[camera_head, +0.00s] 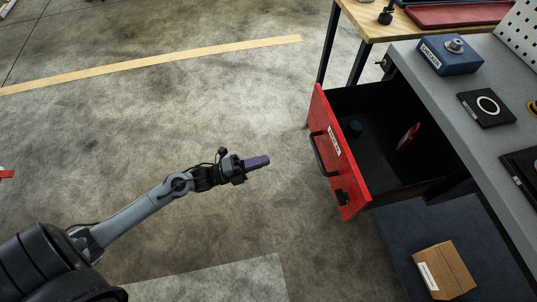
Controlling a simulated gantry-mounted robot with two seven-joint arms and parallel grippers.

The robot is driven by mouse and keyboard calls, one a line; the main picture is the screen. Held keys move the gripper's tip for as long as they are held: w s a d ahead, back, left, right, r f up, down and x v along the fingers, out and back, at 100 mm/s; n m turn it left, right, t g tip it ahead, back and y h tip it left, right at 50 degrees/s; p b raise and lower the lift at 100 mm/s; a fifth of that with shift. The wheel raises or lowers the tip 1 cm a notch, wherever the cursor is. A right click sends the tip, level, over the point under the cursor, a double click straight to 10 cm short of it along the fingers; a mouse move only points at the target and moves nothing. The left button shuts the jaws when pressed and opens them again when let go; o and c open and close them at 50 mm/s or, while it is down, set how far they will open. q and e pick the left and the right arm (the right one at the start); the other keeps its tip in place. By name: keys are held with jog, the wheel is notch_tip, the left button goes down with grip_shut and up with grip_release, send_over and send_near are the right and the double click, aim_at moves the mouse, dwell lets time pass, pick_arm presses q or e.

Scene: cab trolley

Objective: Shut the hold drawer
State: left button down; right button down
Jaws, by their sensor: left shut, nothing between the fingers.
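The hold drawer (340,152) has a red front with a black bar handle (323,154) and a small white label. It is pulled well out from under the grey trolley top (438,87). My left gripper (262,161) is shut and empty, with purple fingertips pointing right. It is in the air to the left of the drawer front, apart from the handle. My right gripper is not in view.
On the trolley top are a blue box (450,54) and a black plate with a white ring (487,107). A cardboard box (443,271) sits on the lower shelf (405,222). A wooden table (375,22) stands behind. The floor (200,120) left of the drawer is clear.

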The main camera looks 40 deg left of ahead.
pick_arm(q)
jog(key=b+x, duration=0.3)
jog(key=x, duration=1)
jog(key=shift+d+b, duration=0.2)
jog(key=shift+b, duration=0.2)
